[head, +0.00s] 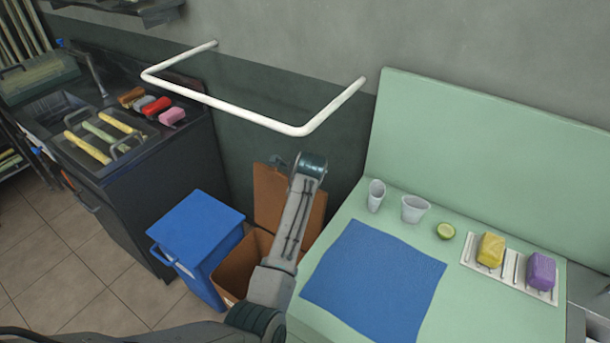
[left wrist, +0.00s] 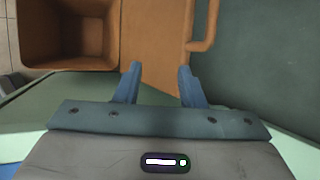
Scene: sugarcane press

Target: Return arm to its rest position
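One of my arms rises from the bottom middle of the head view, in front of a brown bin (head: 232,265) with its lid (head: 272,196) standing open. Its upper end is a dark rounded joint; no fingers show there. In the left wrist view my left gripper (left wrist: 159,82) has its two blue fingers apart, with nothing between them. Beyond the fingers are the open brown bin (left wrist: 68,62) at upper left and its orange-brown lid (left wrist: 152,30). My right gripper is not in view.
Right of the arm, a pale green counter (head: 480,315) holds a blue mat (head: 375,280), two clear cups (head: 414,208), a cut lime (head: 445,231) and yellow and purple sponges (head: 541,271) on a rack. A blue bin (head: 196,235) stands left. A white rail (head: 235,108) juts from the wall.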

